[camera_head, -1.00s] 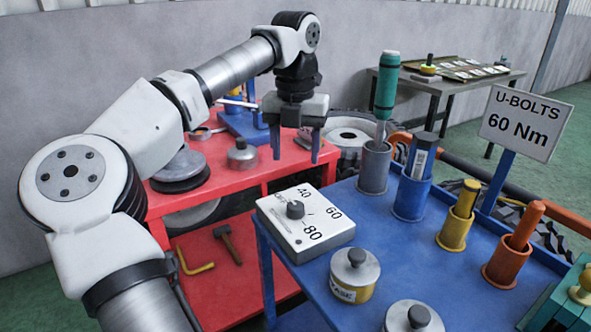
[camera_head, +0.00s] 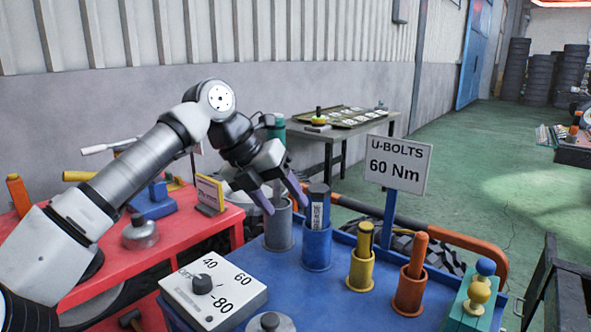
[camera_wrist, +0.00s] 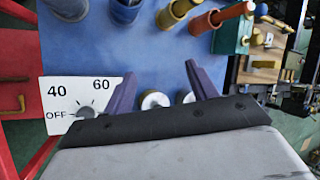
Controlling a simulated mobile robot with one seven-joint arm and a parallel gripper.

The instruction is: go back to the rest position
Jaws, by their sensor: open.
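My gripper (camera_head: 281,199) is open, with its two fingers apart and nothing seen between them. In the head view it hangs above the far left part of the blue table (camera_head: 262,262), in front of the grey cup (camera_head: 279,232) and left of the blue cup (camera_head: 317,247). In the wrist view my gripper (camera_wrist: 160,82) spans the lower middle, over the blue table top, with silver-lidded tins (camera_wrist: 154,99) showing beyond the fingers.
A white dial box (camera_head: 213,290) sits at the blue table's near left. Yellow (camera_head: 360,271) and orange (camera_head: 410,291) cups stand to the right. A sign (camera_head: 398,165) reads U-BOLTS 60 Nm. A red table (camera_head: 185,232) is at left. Green floor lies open at right.

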